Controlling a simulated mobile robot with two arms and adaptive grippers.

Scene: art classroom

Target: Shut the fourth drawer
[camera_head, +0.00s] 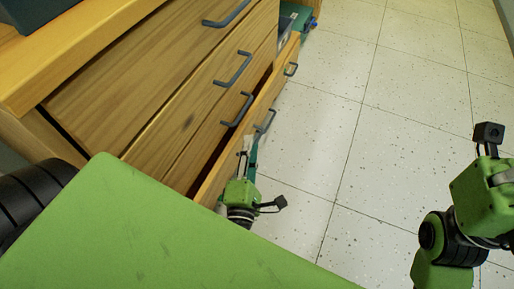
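The fourth drawer (280,88) is the lowest one I see in the wooden cabinet (150,85), and it stands pulled out. A dark gap shows behind its front. It has two grey handles, a far one (291,69) and a near one (265,121). My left gripper (249,147) is at the drawer front, close to the near handle. Its fingers look narrow from above, and I cannot tell whether they touch the drawer or how far apart they are. My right arm's wrist shows at the right edge, over the floor, with its fingers out of view.
The three drawers above, with grey handles (235,70), look closed. A green object (296,17) sits at the cabinet's far end. The speckled tile floor (350,110) is clear to the right of the drawer. A dark object (35,12) rests on the cabinet top.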

